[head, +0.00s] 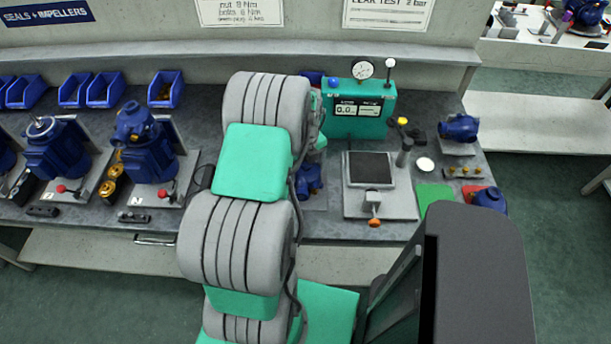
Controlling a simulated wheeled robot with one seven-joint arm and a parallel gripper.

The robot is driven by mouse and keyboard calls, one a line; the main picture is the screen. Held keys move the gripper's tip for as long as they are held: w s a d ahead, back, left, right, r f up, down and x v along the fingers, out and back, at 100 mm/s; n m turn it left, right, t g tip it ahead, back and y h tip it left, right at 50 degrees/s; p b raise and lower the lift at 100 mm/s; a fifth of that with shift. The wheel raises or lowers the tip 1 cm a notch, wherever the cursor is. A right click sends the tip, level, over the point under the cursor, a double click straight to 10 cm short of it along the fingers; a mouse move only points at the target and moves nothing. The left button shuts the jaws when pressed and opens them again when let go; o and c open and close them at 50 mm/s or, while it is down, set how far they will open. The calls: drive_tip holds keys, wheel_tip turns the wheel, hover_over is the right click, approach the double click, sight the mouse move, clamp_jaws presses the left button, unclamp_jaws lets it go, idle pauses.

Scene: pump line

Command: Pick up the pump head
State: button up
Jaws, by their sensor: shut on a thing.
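A blue pump part (309,180) shows just right of my arm, partly hidden by it; I cannot tell whether it is the pump head or whether my gripper touches it. Another blue pump part (460,128) sits on a grey block at the right of the bench. A third blue part (490,198) lies on a red patch, partly behind a dark shape. My grey and green arm reaches up over the bench and hides its own end, so my gripper is not visible.
A green gauge box (355,112) stands at the back, behind a grey plate with a dark pad (370,168) and an orange-tipped lever. Blue pumps (147,140) on plates and blue bins (105,90) fill the left. A green patch (434,194) is clear.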

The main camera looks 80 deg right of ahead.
drive_tip(key=c, duration=0.7)
drive_tip(key=shift+d+r, duration=0.1)
drive_tip(key=shift+c, duration=0.9)
